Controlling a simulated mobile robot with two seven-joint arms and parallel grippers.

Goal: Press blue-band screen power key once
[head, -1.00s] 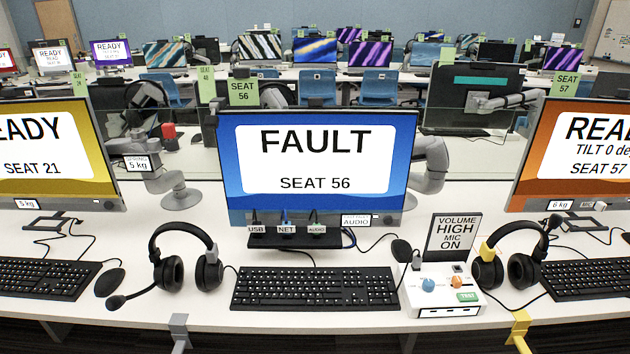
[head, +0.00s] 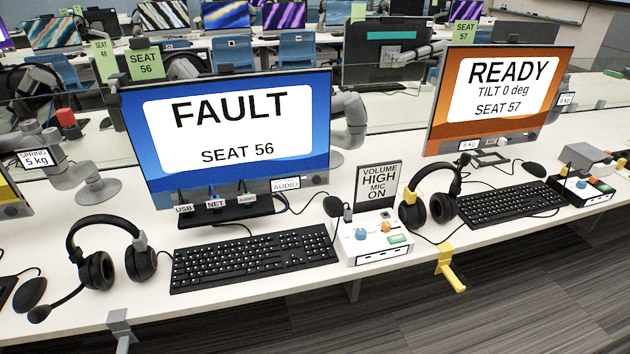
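The blue-band screen (head: 236,178) stands at seat 56, left of centre in the head view. It reads FAULT and SEAT 56 in black on a white panel over blue. I cannot tell for sure whether this spot is the power key. Neither of my grippers is in view.
A keyboard (head: 253,256), a grey-tabbed headset (head: 112,257) and a white control box (head: 375,241) lie before the screen. An orange READY screen (head: 500,98) stands to the right. Yellow (head: 449,268) and grey (head: 121,328) hooks stick out from the desk's front edge.

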